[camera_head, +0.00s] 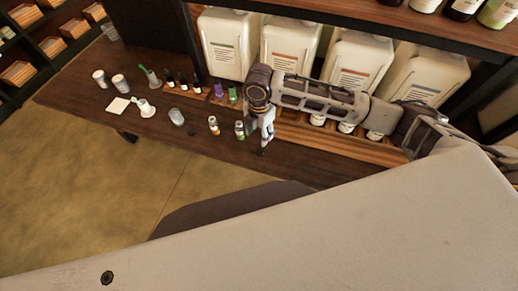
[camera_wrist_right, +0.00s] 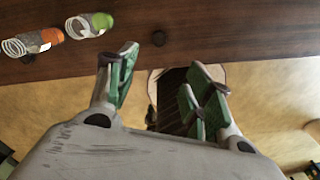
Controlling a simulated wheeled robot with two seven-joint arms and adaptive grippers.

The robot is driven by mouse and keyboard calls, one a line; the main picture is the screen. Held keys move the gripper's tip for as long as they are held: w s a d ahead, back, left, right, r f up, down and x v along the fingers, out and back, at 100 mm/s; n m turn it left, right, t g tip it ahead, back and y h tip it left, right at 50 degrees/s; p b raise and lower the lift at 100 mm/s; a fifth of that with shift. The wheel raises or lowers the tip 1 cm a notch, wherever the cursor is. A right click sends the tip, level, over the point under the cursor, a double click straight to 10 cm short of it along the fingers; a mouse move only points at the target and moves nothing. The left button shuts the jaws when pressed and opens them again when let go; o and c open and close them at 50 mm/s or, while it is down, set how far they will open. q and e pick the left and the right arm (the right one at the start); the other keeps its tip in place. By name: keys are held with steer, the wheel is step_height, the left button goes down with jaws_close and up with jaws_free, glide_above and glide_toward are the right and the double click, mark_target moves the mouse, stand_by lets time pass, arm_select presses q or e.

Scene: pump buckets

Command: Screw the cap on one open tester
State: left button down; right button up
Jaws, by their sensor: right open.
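Two small bottles stand on the wooden counter, one with an orange part (camera_head: 213,126) and one with a green part (camera_head: 240,131). They also show at the upper left of the right wrist view, orange (camera_wrist_right: 36,41) and green (camera_wrist_right: 90,25). I cannot tell for sure whether their necks are open. Another dark piece (camera_head: 192,133) lies left of the orange bottle. My right gripper (camera_wrist_right: 160,88) is open and empty, beside the green bottle. My left gripper is out of view.
Large white jugs (camera_head: 290,45) stand on the shelf behind my right arm. Small dark bottles (camera_head: 183,81), a purple one (camera_head: 218,90), a clear jar (camera_head: 176,117), a white card (camera_head: 118,105) and two jars (camera_head: 120,83) stand to the left. The counter's front edge is close.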

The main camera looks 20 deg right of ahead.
glide_above(259, 152)
steer(key=shift+s+f, duration=0.15)
steer(key=shift+f, duration=1.85)
steer(key=shift+s+f, duration=0.15)
steer(key=shift+f, duration=2.15)
steer(key=shift+w+f, duration=0.15)
steer(key=shift+f, duration=1.15)
steer(key=shift+w+f, duration=0.1)
steer(key=shift+f, duration=1.2)
steer(key=shift+c, duration=0.4)
steer(key=c, duration=0.6)
